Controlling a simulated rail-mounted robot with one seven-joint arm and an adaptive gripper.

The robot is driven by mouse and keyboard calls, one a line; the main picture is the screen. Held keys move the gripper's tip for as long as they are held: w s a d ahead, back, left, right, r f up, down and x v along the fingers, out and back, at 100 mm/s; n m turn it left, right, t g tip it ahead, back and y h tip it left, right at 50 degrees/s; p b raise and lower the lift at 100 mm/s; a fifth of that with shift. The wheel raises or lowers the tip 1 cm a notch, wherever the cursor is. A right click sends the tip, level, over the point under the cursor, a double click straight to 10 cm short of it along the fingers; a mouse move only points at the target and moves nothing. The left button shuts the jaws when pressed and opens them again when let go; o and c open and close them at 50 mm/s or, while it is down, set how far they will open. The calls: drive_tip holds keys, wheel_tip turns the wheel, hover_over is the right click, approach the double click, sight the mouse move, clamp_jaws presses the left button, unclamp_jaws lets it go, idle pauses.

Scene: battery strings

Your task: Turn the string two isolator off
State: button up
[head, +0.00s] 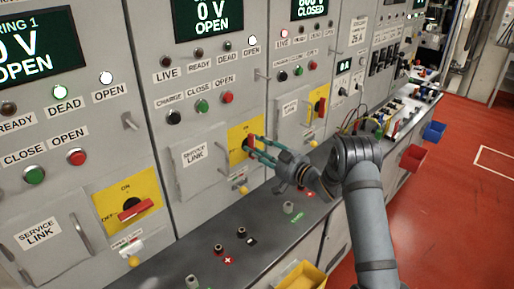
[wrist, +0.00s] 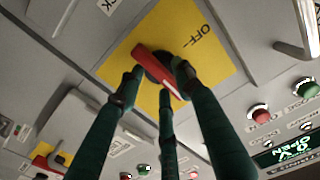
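The string two isolator is a red handle on a black knob on a yellow plate (head: 235,154), on the middle panel. In the wrist view the red handle (wrist: 150,66) lies across the direction of the OFF mark (wrist: 207,38), not in line with it. My gripper (head: 250,147) is at the isolator, its teal fingers reaching to the handle. In the wrist view the fingertips (wrist: 160,76) stand apart around the handle and knob, with a gap on the right side. Contact is not clear. The fingers hide part of the handle, and the ON mark is out of the wrist view.
The string one isolator (head: 131,210) is at lower left, its handle toward OFF. Another isolator (head: 319,106) on the right panel has its handle upright. A dark ledge (head: 205,262) with terminals runs below the panels.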

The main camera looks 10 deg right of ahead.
clamp_jaws()
drive_tip(key=shift+f+n+b, duration=0.15)
drive_tip(key=shift+n+b, duration=0.15)
drive_tip(key=shift+b, duration=0.45)
drive_tip(key=n+b, duration=0.1)
drive_tip(key=b, duration=0.3)
drive_tip(key=shift+f+n, duration=0.15)
drive_tip(key=shift+n, duration=0.25)
drive_tip(key=n+b, duration=0.4)
drive_tip(key=b, duration=0.4)
drive_tip(key=shift+a, duration=0.1)
drive_tip(key=n+b, duration=0.5)
drive_tip(key=b, duration=0.2)
drive_tip(key=shift+s+a+n, duration=0.15)
drive_tip(key=shift+n, duration=0.25)
drive_tip(key=n+b, duration=0.2)
drive_tip(key=b, duration=0.1)
drive_tip(key=n+b, duration=0.1)
drive_tip(key=n, duration=0.1)
drive_tip(key=shift+a+r, duration=0.1)
drive_tip(key=shift+r, duration=0.15)
drive_tip(key=shift+s+r+n+b, duration=0.1)
drive_tip(key=shift+n+b, duration=0.65)
drive_tip(key=shift+n, duration=0.05)
